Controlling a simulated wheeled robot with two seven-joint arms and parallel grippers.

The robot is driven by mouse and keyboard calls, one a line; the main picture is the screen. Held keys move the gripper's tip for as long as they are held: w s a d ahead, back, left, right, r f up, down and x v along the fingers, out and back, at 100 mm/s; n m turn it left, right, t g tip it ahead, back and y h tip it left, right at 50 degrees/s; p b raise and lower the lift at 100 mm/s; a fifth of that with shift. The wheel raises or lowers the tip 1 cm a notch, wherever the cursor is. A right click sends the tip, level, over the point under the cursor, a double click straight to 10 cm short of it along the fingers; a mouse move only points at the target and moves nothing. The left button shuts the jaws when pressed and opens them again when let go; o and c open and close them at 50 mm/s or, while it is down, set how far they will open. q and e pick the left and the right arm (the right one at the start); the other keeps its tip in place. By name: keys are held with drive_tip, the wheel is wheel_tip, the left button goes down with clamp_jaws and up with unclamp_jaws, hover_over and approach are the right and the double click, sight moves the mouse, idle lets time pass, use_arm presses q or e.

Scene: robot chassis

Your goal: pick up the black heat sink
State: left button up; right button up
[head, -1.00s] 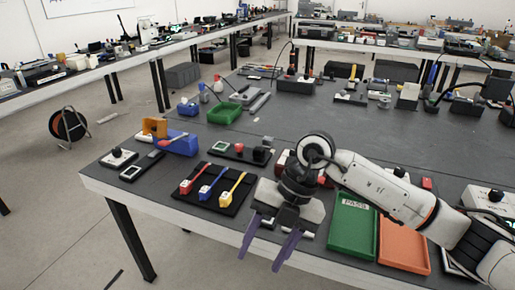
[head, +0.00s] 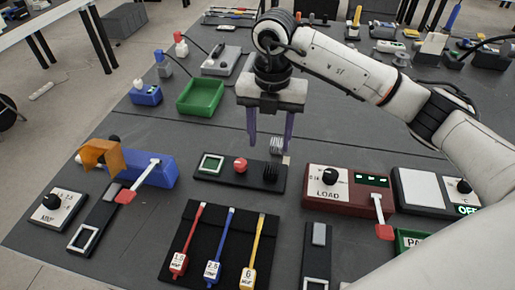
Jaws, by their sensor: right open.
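The black heat sink (head: 271,171) is a small dark finned block at the right end of a dark board (head: 216,178) in the head view. A red round part (head: 240,164) and a green-edged square (head: 211,164) sit on the same board. My right gripper (head: 269,146) is open, with purple fingers pointing down. It appears behind and above the board, apart from the black heat sink, with nothing between its fingers that I can see held. My left gripper is not in view.
A red LOAD box (head: 322,199) stands right of the board, and a blue box with an orange bracket (head: 160,172) stands left. A black mat (head: 198,238) with several labelled tools lies in front.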

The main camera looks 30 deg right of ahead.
sight(272, 167)
drive_tip(key=f, duration=0.2)
drive_tip(key=s+f, duration=0.1)
drive_tip(key=shift+f, duration=0.6)
wheel_tip(272, 167, down, 5)
drive_tip(key=shift+s+d+f+p, duration=0.1)
drive_tip(key=shift+s+d+p, duration=0.05)
drive_tip(key=shift+p, duration=0.45)
drive_tip(key=shift+f, duration=0.1)
drive_tip(key=c, duration=1)
drive_tip(key=shift+c, duration=0.6)
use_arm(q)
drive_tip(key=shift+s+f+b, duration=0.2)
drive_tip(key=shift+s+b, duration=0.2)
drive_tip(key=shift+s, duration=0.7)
use_arm(e)
wheel_tip(272, 167, up, 10)
